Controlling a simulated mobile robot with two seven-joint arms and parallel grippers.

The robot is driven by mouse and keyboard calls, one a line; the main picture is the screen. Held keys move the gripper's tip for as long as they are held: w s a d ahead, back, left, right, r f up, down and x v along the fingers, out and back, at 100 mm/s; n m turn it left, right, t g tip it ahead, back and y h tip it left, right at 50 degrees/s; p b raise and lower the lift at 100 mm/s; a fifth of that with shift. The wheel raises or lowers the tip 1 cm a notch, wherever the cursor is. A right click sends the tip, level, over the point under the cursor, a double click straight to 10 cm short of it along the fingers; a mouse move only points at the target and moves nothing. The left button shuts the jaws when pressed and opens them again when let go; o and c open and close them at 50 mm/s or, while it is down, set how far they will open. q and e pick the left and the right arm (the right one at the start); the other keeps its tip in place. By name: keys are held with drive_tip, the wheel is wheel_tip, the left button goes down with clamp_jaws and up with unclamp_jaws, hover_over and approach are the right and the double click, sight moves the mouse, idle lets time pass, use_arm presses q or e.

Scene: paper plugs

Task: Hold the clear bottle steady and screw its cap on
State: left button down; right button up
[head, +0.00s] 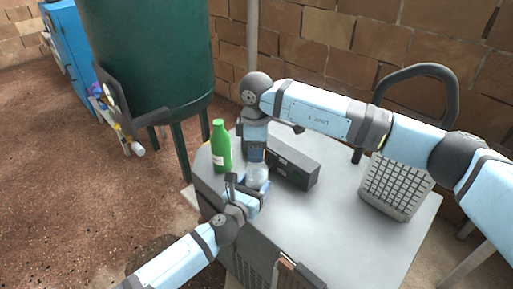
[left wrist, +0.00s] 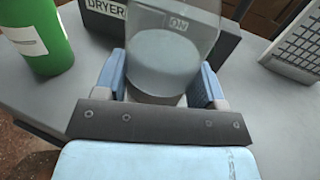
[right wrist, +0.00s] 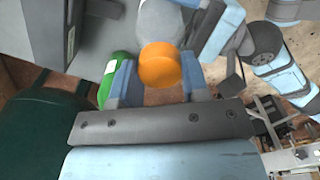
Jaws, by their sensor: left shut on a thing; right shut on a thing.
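The clear bottle (head: 258,177) stands upright on the grey table (head: 330,225), near its left side. My left gripper (head: 246,188) is shut around the bottle's lower body; in the left wrist view the bottle (left wrist: 172,52) sits between both fingers. My right gripper (head: 257,153) points down from above the bottle. In the right wrist view the orange cap (right wrist: 160,66) is between its fingers, in line with the clear bottle (right wrist: 158,22). The right gripper is shut on the cap. In the head view the cap is hidden; I cannot tell whether it is seated on the neck.
A green bottle (head: 221,148) stands close left of the clear bottle. A dark box (head: 298,168) marked DRYER is just behind and right. A grey grid-faced object (head: 395,187) is at the table's right. A large green tank (head: 150,60) stands beyond the left edge. The table's front middle is clear.

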drive_tip(key=m, duration=0.2)
drive_tip(key=shift+s+a+m, duration=0.1)
drive_tip(key=shift+a+m, duration=0.1)
drive_tip(key=shift+m, duration=0.1)
drive_tip(key=shift+d+m, duration=0.15)
drive_tip(key=shift+m, duration=0.35)
drive_tip(key=o, duration=0.9)
drive_tip(key=shift+r, duration=0.1)
drive_tip(key=shift+r, duration=2.2)
drive_tip(key=shift+c, duration=0.4)
